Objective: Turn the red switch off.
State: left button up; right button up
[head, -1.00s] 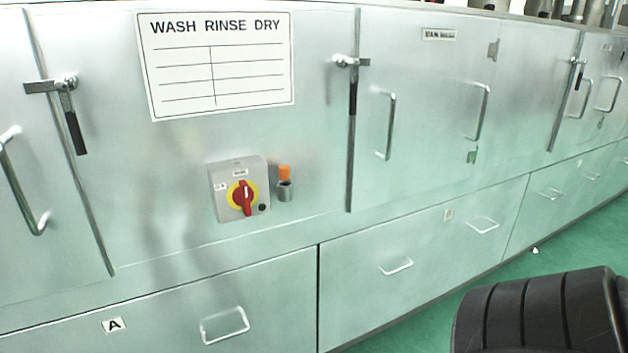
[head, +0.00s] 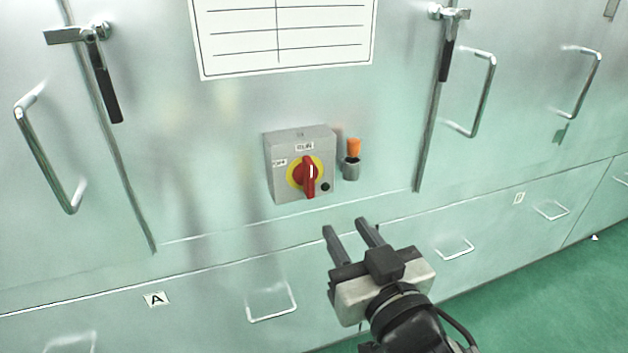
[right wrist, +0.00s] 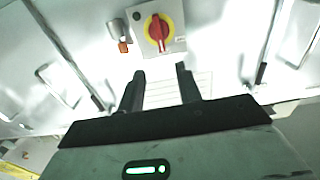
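The red switch (head: 309,177) is a red rotary handle on a yellow disc, on a grey box fixed to the metal cabinet front. Its handle stands nearly upright in the head view. It also shows in the right wrist view (right wrist: 157,30), beyond the fingertips. My right gripper (head: 344,224) is open and empty, below and a little right of the switch box, apart from it. Its two fingers (right wrist: 160,72) show spread in the right wrist view. My left gripper is not in view.
An orange-topped peg in a metal holder (head: 352,162) sits just right of the switch box. Cabinet handles (head: 486,95) and latches (head: 447,45) stick out on both sides. Drawer handles (head: 272,305) stick out below. The panel around the box is mostly clear.

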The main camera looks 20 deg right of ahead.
aim_at(311, 178)
jog(key=w, duration=0.5)
jog(key=w+b, duration=0.1)
jog(key=w, duration=0.4)
jog(key=w+b, duration=0.1)
jog(key=w, duration=0.4)
jog(key=shift+w+a+f, duration=0.1)
jog(key=shift+a+f, duration=0.05)
jog(key=shift+a, duration=0.15)
grip_shut()
